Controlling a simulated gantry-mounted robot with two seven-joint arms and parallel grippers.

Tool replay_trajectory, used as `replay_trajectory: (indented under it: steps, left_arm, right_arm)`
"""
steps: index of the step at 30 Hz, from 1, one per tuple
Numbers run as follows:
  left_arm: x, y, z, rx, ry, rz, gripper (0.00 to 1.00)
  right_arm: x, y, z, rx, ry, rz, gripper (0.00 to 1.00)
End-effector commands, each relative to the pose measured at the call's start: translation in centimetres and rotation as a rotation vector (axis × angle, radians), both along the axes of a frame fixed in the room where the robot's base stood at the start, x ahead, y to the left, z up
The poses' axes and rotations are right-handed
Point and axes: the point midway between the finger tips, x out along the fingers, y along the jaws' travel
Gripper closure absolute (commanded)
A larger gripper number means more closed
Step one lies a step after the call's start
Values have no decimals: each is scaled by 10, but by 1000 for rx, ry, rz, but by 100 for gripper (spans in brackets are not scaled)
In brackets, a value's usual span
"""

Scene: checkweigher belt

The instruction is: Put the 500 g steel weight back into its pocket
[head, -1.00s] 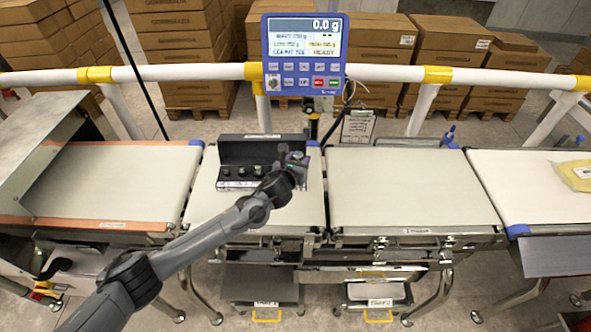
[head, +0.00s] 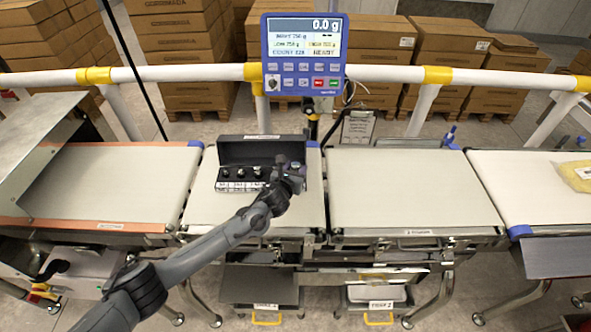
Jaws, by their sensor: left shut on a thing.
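An open black weight case (head: 262,150) with a raised lid stands on the second belt from the left. Several small steel weights (head: 241,172) sit in its pockets toward the left. My left gripper (head: 294,168) is at the case's right end, its jaws low over that end. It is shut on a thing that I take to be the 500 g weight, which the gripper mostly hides. The pocket under the gripper is hidden too, so I cannot tell whether the weight touches it. My right gripper is not in view.
A blue weighing display (head: 305,53) reading 0.0 g stands behind the belts. A white rail (head: 390,73) runs across the back. The belt to the right (head: 410,190) is bare. A yellow packet (head: 575,175) lies on the far right belt.

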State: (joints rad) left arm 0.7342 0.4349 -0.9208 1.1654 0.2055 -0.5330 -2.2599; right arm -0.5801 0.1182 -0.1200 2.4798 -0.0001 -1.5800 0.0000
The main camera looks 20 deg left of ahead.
Motion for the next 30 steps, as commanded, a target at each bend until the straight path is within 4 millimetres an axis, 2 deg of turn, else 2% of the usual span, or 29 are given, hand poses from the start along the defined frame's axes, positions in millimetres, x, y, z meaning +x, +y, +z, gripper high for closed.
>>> replay_trajectory:
  steps: [1,2,3,17,23,30]
  left_arm:
    - [1,0,-1,-1,-4,0,100]
    - [0,0,-2,0,0,0,53]
    - [0,0,-2,0,0,0,47]
    - [-4,1,3,2,0,-1,45]
    - [-25,0,11,1,1,-3,45]
    - [-63,-1,24,2,1,-2,45]
  right_arm:
    - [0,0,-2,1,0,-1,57]
    - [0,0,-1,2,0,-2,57]
    - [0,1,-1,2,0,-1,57]
    - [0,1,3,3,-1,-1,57]
    - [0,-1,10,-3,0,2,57]
    - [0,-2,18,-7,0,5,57]
